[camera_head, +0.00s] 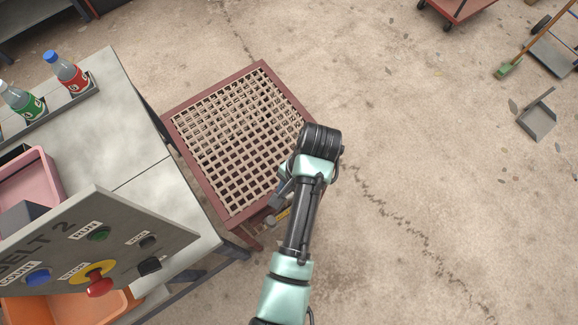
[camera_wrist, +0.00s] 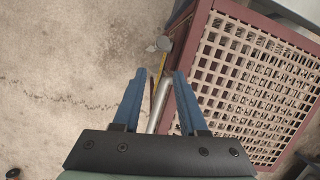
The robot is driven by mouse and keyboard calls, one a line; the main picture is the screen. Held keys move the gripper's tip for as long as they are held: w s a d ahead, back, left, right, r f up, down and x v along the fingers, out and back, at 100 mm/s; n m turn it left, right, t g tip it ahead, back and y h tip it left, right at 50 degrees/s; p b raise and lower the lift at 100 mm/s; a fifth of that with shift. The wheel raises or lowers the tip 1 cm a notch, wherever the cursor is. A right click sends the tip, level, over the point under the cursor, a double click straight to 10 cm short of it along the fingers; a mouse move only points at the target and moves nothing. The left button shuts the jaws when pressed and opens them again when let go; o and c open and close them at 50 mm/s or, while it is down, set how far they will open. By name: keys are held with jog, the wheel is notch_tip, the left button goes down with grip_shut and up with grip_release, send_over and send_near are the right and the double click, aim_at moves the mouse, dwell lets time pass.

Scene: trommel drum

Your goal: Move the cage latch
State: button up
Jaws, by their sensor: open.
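The cage (camera_head: 250,145) is a red-brown frame with a pale lattice, standing beside the grey table; it also fills the right of the wrist view (camera_wrist: 205,32). At its near edge I see a yellow part (camera_head: 283,215) and a small grey knob (camera_head: 270,221), which look like the latch. In the wrist view a grey metal bar (camera_wrist: 160,102) lies between my fingers, with the grey round knob (camera_wrist: 163,43) beyond the tips. My gripper (camera_wrist: 160,74) is open, one blue finger on each side of the bar. Whether the fingers touch it I cannot tell. My arm partly hides this corner in the head view.
A tilted control panel (camera_head: 120,245) with coloured buttons stands at the lower left. The grey table (camera_head: 110,110) holds bottles (camera_head: 66,72) and a pink bin (camera_head: 30,180). A dustpan (camera_head: 538,120) and carts lie far right. The floor right of my arm is clear.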

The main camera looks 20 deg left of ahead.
jog(key=shift+w+d+r, duration=0.1)
jog(key=shift+r, duration=0.45)
